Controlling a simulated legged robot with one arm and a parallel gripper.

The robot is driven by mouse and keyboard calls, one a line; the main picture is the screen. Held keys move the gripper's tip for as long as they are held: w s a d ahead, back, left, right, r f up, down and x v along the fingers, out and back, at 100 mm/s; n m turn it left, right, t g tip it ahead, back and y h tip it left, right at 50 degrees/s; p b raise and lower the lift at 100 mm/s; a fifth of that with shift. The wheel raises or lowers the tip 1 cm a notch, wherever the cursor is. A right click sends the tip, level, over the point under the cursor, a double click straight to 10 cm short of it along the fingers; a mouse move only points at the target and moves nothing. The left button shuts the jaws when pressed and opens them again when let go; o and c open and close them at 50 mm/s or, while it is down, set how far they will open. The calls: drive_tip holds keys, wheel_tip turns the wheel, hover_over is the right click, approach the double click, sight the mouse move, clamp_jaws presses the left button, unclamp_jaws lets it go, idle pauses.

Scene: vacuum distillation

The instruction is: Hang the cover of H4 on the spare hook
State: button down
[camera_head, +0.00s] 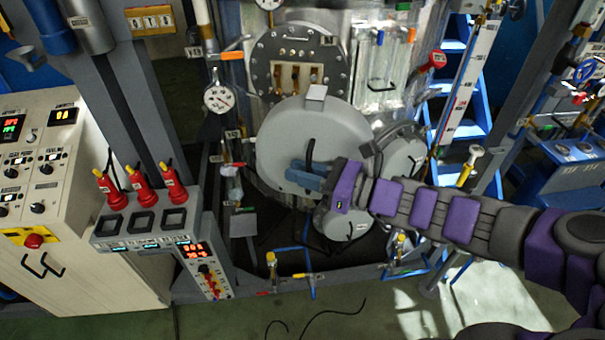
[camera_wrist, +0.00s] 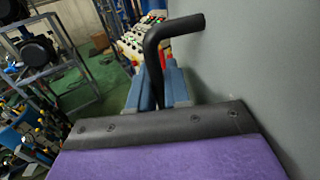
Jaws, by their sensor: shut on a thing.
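A large grey round cover (camera_head: 290,128) hangs in front of the vessel in the head view, with a small box on its top edge. It fills the right side of the wrist view as a grey face (camera_wrist: 265,70). Its black bent handle (camera_wrist: 175,30) stands out from that face. My gripper (camera_head: 300,175) has its blue fingers closed around the handle; they also show in the wrist view (camera_wrist: 160,88). Just above the cover is an open round flange (camera_head: 297,52) with bolts and brass-coloured terminals bared. Its label is too small to read. I cannot make out the spare hook.
Two smaller grey round covers sit on the vessel, one right of my gripper (camera_head: 404,158) and one below (camera_head: 343,224). A pressure gauge (camera_head: 219,98) and glass tubes (camera_head: 383,65) are close by. Red-handled plugs (camera_head: 143,187) stand on a grey panel at left.

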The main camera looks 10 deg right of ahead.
drive_tip(key=s+a+b, duration=0.3)
drive_tip(key=s+b, duration=0.6)
drive_tip(key=b, duration=0.4)
drive_tip(key=shift+s+a, duration=0.15)
drive_tip(key=shift+s, duration=0.05)
idle(0.6)
idle(1.4)
